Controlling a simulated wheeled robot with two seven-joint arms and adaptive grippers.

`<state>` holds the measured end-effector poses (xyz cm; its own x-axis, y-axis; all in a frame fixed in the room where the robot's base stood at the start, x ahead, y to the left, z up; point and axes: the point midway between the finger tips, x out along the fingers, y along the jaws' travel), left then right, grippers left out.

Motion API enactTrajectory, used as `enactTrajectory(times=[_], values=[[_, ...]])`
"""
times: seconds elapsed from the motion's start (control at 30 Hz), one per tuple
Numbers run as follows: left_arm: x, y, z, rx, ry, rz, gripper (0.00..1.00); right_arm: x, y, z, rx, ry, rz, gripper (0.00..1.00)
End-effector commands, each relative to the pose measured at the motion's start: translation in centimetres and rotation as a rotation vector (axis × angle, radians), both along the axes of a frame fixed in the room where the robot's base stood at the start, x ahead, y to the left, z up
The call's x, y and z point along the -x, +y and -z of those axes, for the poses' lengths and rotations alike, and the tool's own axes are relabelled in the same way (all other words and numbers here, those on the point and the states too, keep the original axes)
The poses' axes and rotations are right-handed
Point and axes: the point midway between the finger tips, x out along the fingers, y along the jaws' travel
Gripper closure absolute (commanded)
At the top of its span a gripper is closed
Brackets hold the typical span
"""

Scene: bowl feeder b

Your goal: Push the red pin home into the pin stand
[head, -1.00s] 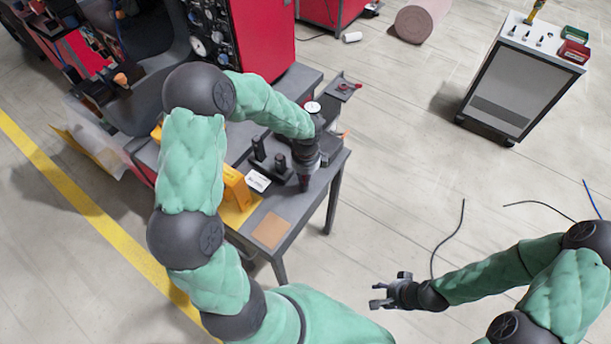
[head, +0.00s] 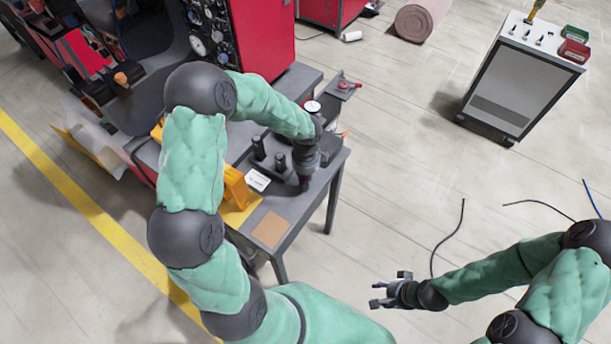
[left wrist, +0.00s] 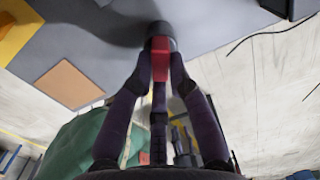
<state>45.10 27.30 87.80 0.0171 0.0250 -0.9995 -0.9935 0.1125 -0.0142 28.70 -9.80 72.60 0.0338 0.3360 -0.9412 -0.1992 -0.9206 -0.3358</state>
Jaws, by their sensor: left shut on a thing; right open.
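The red pin (left wrist: 160,62) is between the fingers of my left gripper (left wrist: 160,75) in the left wrist view. The fingers are shut on it. A dark round piece (left wrist: 161,34) is at the pin's far end, against the grey table top; it looks like the pin stand, but I cannot tell how deep the pin sits in it. In the head view my left gripper (head: 304,180) points down over the right part of the small table, and its fingers hide most of the pin. My right gripper (head: 378,294) is open and empty, over the floor.
The small grey table (head: 300,209) carries a black fixture with upright posts (head: 280,160), a white label (head: 257,180), a yellow part (head: 235,187) and a tan pad (head: 271,230). A red machine (head: 262,40) stands behind. A cart (head: 520,80) is at the far right. Floor between is clear.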

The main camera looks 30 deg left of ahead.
Motion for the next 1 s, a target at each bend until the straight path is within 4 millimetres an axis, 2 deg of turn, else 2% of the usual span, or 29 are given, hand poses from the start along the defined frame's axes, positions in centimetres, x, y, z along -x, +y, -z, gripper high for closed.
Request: enactTrajectory(times=[0.07, 0.1, 0.2, 0.5, 0.63, 0.77, 1.0], values=[[0.0, 0.0, 0.0, 0.000, 0.000, 0.000, 1.00, 0.0, 0.0, 0.0, 0.000, 0.000, 0.000, 0.54], [0.0, 0.0, 0.0, 0.000, 0.000, 0.000, 0.79, 0.0, 0.0, 0.0, 0.000, 0.000, 0.000, 0.54], [0.0, 0.0, 0.0, 0.000, 0.000, 0.000, 0.54, 0.0, 0.0, 0.0, 0.000, 0.000, 0.000, 0.54], [0.0, 0.0, 0.0, 0.000, 0.000, 0.000, 0.54, 0.0, 0.0, 0.0, 0.000, 0.000, 0.000, 0.54], [-0.1, 0.0, -0.7, -0.001, -0.003, 0.001, 0.54, 0.0, 0.0, 0.0, 0.000, 0.000, 0.000, 0.54], [-0.1, 0.0, -2.5, -0.002, -0.004, -0.001, 0.54, 0.0, 0.0, 0.0, 0.000, 0.000, 0.000, 0.54], [0.0, -0.2, -7.3, -0.001, -0.005, 0.000, 0.54, 0.0, 0.0, 0.0, 0.000, 0.000, 0.000, 0.54]])
